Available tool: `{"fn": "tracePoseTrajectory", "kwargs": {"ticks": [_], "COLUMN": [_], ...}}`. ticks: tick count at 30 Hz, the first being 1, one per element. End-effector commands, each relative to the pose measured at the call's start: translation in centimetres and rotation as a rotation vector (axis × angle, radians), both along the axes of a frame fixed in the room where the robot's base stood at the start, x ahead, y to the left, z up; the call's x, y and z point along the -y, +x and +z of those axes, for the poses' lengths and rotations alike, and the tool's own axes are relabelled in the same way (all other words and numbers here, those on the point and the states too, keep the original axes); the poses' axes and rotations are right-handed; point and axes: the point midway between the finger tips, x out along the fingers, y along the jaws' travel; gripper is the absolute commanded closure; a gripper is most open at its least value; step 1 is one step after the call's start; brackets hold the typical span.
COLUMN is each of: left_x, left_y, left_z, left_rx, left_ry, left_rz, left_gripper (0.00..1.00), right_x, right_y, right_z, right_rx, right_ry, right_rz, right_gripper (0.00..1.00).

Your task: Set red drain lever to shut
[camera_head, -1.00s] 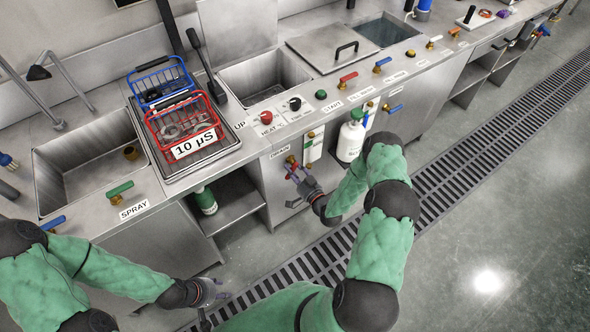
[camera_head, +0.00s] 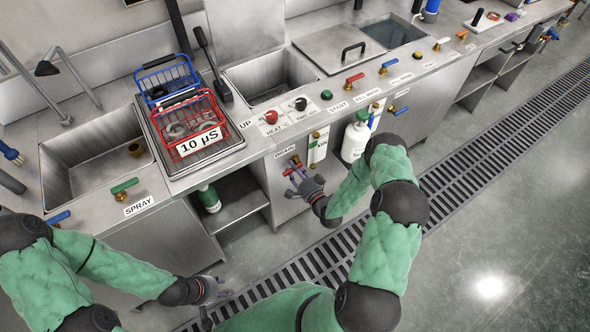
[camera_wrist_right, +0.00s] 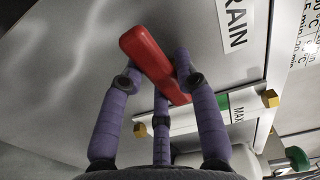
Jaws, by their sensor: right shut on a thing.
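The red drain lever (camera_head: 290,171) is on the front panel under the DRAIN label, beside a brass fitting. It slants down and to the left from the fitting in the head view. In the right wrist view the red lever (camera_wrist_right: 146,54) runs diagonally between the purple fingers. My right gripper (camera_head: 296,178) is shut on the lever, with fingers on both sides of it. In the wrist view my right gripper (camera_wrist_right: 160,80) hides part of the lever's lower end. My left gripper (camera_head: 226,287) hangs low at the left, away from the lever, with fingers apart and empty.
Other coloured levers line the counter. A floor grating (camera_head: 455,186) runs along the front.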

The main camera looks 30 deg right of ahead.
Motion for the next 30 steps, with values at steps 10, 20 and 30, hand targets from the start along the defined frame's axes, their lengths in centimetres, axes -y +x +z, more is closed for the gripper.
{"fn": "tracePoseTrajectory", "kwargs": {"ticks": [10,20,30], "left_x": [0.0,0.0,0.0], "left_y": [0.0,0.0,0.0], "left_z": [0.06,0.08,0.08], "left_rx": [0.0,0.0,0.0], "left_ry": [0.0,0.0,0.0], "left_rz": [0.0,0.0,0.0], "left_gripper": [0.6,0.6,0.6], "right_x": [0.0,0.01,-0.01], "right_y": [0.03,0.03,0.03], "right_z": [0.3,0.34,0.35], "right_rx": [-0.009,-0.011,-0.01], "right_ry": [0.12,0.138,0.137], "right_rz": [-0.002,-0.002,-0.002], "right_gripper": [1.0,1.0,0.43]}}
